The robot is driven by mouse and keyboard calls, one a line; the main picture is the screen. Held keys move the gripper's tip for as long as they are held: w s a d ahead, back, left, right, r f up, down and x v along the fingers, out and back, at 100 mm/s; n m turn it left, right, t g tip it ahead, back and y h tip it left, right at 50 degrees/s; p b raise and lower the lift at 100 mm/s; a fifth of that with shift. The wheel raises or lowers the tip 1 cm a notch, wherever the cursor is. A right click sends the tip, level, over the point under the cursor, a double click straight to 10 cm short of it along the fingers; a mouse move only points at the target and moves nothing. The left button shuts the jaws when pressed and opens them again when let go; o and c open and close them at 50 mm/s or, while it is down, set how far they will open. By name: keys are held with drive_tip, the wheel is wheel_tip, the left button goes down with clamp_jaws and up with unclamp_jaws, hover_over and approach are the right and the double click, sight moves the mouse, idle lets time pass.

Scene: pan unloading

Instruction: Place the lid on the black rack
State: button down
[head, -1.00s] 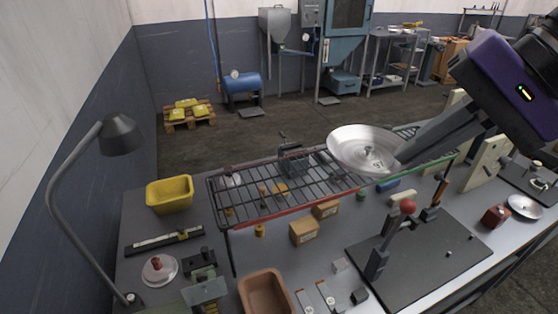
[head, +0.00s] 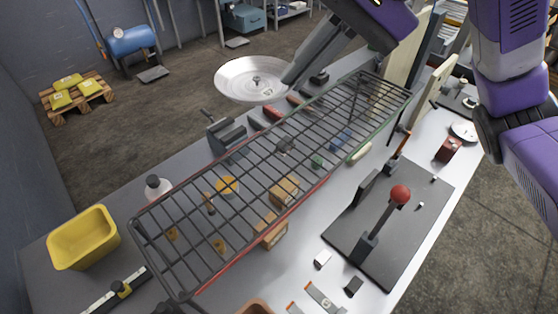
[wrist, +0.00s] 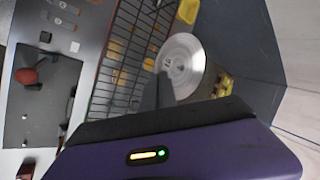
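The lid (head: 246,76) is a round, shallow silver metal disc with a small knob. It also shows in the wrist view (wrist: 186,58). My gripper (head: 292,78) is shut on the lid near its rim; the exact contact is partly hidden. The lid hangs in the air, tilted, at the far side of the rack and apart from it.
Boxes and small parts lie beneath the rack. A yellow bin (head: 84,240) stands left of it, with a white bottle (head: 157,187) nearby. A red-knobbed lever (head: 400,194) rises from a dark plate (head: 410,235) on the near right. The rack's top is clear.

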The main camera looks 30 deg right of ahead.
sight(283, 174)
wheel_tip(283, 174, down, 18)
drive_tip(key=shift+b, duration=0.6)
drive_tip(key=shift+f, duration=0.15)
drive_tip(key=c, duration=2)
unclamp_jaws()
drive_tip(key=shift+o, duration=0.2)
drive_tip(key=shift+r, duration=0.2)
drive_tip(key=v, duration=1.2)
drive_tip(key=shift+s, duration=0.1)
